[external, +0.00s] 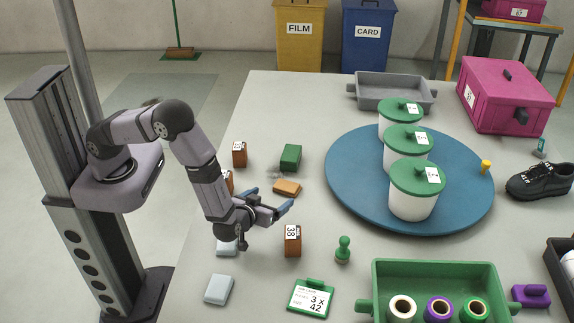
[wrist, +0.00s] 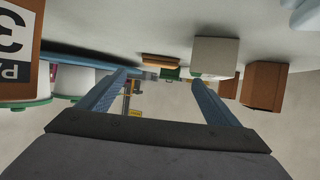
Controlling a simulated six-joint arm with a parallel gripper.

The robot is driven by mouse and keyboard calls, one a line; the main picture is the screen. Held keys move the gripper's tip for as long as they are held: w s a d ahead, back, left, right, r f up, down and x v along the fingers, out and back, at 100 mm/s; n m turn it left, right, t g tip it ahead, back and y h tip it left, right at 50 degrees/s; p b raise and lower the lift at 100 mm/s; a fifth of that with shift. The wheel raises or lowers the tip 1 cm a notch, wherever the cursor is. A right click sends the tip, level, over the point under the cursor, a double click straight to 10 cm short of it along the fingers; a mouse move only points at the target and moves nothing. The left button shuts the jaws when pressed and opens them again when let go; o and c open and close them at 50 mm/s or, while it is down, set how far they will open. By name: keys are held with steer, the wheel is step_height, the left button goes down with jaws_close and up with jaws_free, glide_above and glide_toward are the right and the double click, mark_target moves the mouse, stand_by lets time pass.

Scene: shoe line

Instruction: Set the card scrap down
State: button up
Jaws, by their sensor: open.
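A small flat orange-brown piece (external: 287,187), which looks like the card scrap, lies on the grey table beside a clear crumpled scrap. It also shows in the upside-down wrist view (wrist: 161,60), past the fingertips. My gripper (external: 268,199) is low over the table's left part, its two blue fingers spread apart. The brown piece is just beyond the fingertips and apart from them, as far as I can see. In the wrist view the gap between the fingers (wrist: 160,80) holds nothing.
A brown block marked 38 (external: 293,242) and a green stamp (external: 343,250) stand near my gripper. A green block (external: 291,157) lies behind the brown piece. The blue turntable (external: 345,190) carries white tubs. Bare table lies between them. A blue CARD bin (external: 367,52) stands behind.

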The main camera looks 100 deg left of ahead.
steer(key=shift+v, duration=1.55)
steer(key=shift+w+d+r, duration=0.1)
steer(key=shift+w, duration=0.3)
steer(key=w+d+m+t+h, duration=0.1)
steer(key=w, duration=0.1)
steer(key=w+d+r+m+t+h, duration=0.1)
steer(key=w+h, duration=0.1)
steer(key=w+d+t+h, duration=0.1)
steer(key=w+d+h, duration=0.1)
steer(key=shift+w+r+m, duration=0.2)
steer(key=shift+r+m, duration=0.2)
steer(key=s+d+r+m+h, duration=0.4)
steer(key=d+m+h, duration=0.2)
steer(key=d+h, duration=0.2)
steer(key=s+a+r+m+g, duration=0.1)
steer(key=s+a+m+g, duration=0.1)
steer(key=s, duration=0.9)
steer(key=s+a+r+m+g, duration=0.1)
steer(key=s+a+m+g, duration=0.2)
steer(key=s, duration=0.9)
steer(key=a+g, duration=0.1)
steer(key=g, duration=0.1)
steer(key=shift+a+g, duration=0.3)
steer(key=shift+a, duration=0.05)
steer(key=shift+s+r, duration=0.1)
steer(key=shift+r, duration=0.05)
